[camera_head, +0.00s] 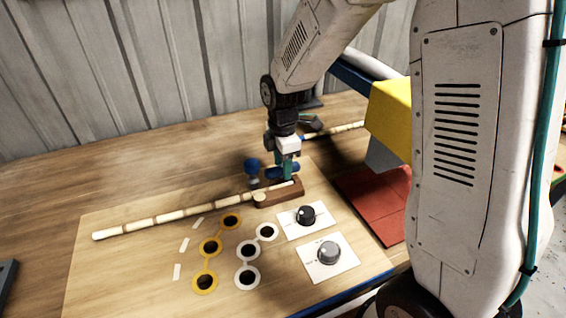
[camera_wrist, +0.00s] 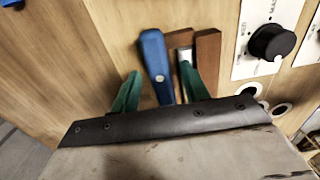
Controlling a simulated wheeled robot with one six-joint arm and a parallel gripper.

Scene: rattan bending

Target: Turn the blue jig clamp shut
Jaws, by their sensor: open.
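The blue jig clamp (camera_head: 283,171) is on a brown wooden jig block (camera_head: 282,193) on the board. In the wrist view its rounded blue handle (camera_wrist: 155,58) lies between my green fingers, beside the block's brown wood (camera_wrist: 207,52). My gripper (camera_wrist: 160,72) is open, with one finger on each side of the handle; I cannot tell whether either finger touches it. In the head view my gripper (camera_head: 286,161) reaches down over the clamp and partly hides it. A pale jointed rattan pole (camera_head: 180,213) lies across the board, its right end at the block.
A blue knob (camera_head: 252,166) stands just left of the clamp. Two dials, one black (camera_head: 306,214) and one grey (camera_head: 329,253), sit on white plates at the front right. Yellow and white rings surround dark holes in front. A red mat (camera_head: 375,200) lies right; a corrugated wall rises behind.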

